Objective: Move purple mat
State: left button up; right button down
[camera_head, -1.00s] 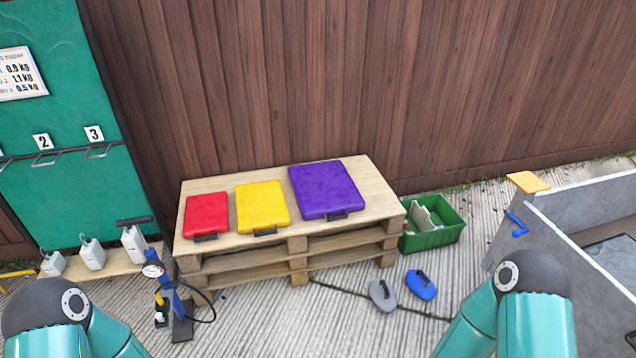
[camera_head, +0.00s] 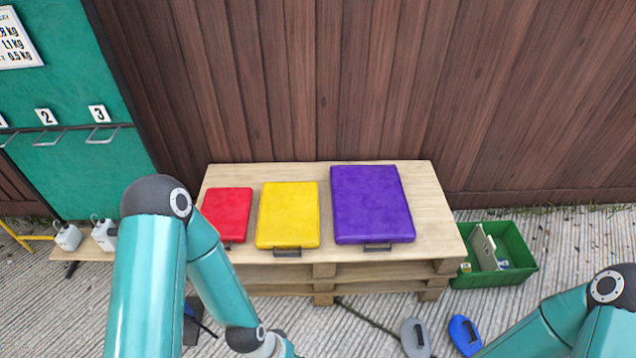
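The purple mat (camera_head: 371,202) lies flat on the right part of a wooden pallet stack (camera_head: 437,222). It is the largest of the mats there and has a dark handle (camera_head: 377,247) on its near edge. My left arm reaches in at the lower left, in front of the pallet, and its gripper is below the picture's bottom edge. My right arm shows at the lower right corner, and its gripper is also out of view. Neither arm touches the purple mat.
A yellow mat (camera_head: 287,214) and a red mat (camera_head: 228,214) lie left of the purple one. A green crate (camera_head: 522,277) stands right of the pallet. Grey (camera_head: 415,338) and blue (camera_head: 465,335) handled pads lie on the ground. A wooden fence (camera_head: 400,80) rises behind.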

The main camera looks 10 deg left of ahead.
aim_at(370, 204)
jog(key=u, duration=0.35)
jog(key=i, duration=0.9)
jog(key=u, duration=0.55)
jog(key=k, duration=0.8)
jog(key=u, duration=0.2)
jog(key=i, duration=1.35)
jog(key=z, duration=0.1)
